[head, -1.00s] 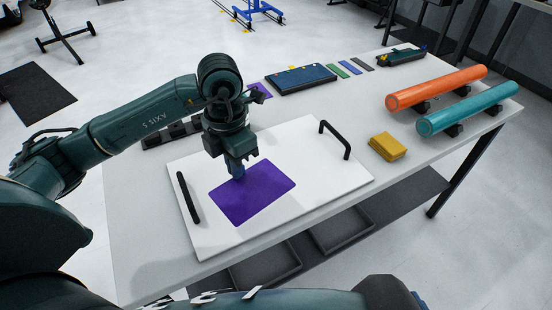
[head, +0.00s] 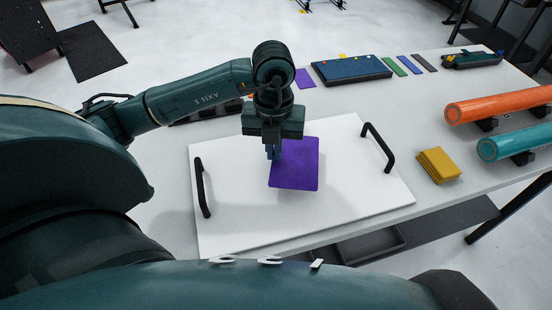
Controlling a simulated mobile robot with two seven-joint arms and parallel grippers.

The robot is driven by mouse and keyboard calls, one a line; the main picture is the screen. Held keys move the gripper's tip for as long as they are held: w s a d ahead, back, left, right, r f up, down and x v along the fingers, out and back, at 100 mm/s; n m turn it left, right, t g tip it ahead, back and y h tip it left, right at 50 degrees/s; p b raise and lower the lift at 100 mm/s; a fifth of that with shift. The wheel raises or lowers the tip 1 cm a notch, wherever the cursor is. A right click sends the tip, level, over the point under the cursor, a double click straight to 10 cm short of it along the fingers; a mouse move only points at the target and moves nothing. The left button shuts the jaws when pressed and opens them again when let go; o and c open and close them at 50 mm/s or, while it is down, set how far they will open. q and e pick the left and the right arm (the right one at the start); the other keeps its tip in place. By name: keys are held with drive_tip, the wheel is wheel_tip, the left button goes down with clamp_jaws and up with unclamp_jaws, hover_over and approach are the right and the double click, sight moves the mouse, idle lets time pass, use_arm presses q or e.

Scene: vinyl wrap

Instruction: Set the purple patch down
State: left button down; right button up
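The purple patch (head: 299,168) is a flat square with rounded corners, over the middle of the white board (head: 345,205). My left gripper (head: 274,155) points down at the patch's upper left edge, and its fingers look closed on that edge. The patch looks turned against the board's edges, with a faint shadow beside it on the board. I cannot tell exactly how far it is above the board. My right gripper is not in view.
The board has black handles at its left (head: 202,188) and right (head: 378,148). A yellow block (head: 438,165) is to the right. Orange (head: 500,102) and teal (head: 515,143) rolls lie beyond. A dark blue case (head: 350,70) and a small purple piece (head: 305,78) are behind.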

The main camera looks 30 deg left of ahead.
use_arm(q)
drive_tip(key=shift+f, duration=1.8)
drive_tip(key=shift+f, duration=0.15)
drive_tip(key=c, duration=1.6)
unclamp_jaws()
drive_tip(key=shift+c, duration=0.2)
wheel_tip(320, 180, up, 11)
drive_tip(key=shift+r, duration=0.2)
drive_tip(key=shift+r+p, duration=0.3)
drive_tip(key=shift+r, duration=0.2)
